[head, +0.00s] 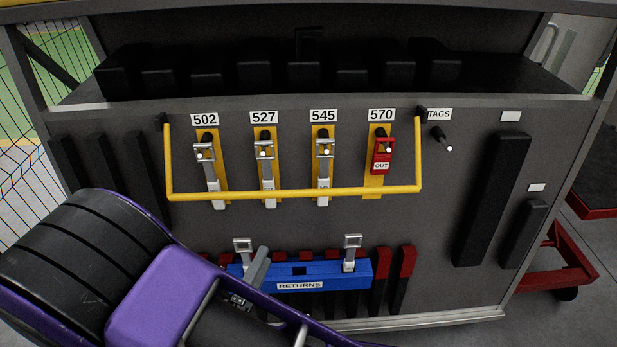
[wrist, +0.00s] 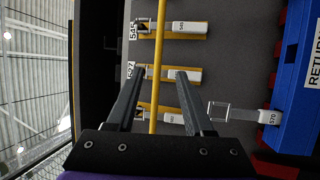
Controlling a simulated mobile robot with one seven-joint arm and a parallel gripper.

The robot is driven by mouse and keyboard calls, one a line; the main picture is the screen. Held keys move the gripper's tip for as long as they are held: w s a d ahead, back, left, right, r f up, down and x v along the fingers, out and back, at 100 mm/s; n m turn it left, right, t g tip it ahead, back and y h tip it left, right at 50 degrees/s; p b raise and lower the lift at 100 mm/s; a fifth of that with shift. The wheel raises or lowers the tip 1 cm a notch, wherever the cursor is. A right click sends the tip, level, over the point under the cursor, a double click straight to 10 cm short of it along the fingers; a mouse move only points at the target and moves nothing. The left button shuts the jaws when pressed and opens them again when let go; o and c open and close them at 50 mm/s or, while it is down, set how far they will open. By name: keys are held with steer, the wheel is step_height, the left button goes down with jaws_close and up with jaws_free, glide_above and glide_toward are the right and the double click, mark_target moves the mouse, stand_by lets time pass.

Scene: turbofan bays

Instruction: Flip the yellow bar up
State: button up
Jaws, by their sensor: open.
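The yellow bar (head: 295,193) is a U-shaped rail hinged at both ends. It is down, with its long rod crossing in front of the hanging tools under labels 502, 527 and 545 and the lower part of the 570 place. In the wrist view the bar (wrist: 157,60) runs top to bottom between my open fingers. My gripper (wrist: 159,73) is empty. I cannot tell how far the fingertips are from the bar. In the head view my purple arm is at the lower left and mostly hides the gripper.
A red OUT tag (head: 381,157) hangs at 570. A TAGS peg (head: 442,138) sticks out right of the bar. A blue RETURNS bin (head: 325,274) below holds two buckled tools, one marked 570 (wrist: 269,117). Black blocks (head: 303,72) fill the shelf above.

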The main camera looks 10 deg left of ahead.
mark_target(293, 191)
steer(key=x, duration=1.7)
steer(key=shift+a+r, duration=0.1)
steer(key=shift+c, duration=0.2)
jaws_close()
stand_by(0.7)
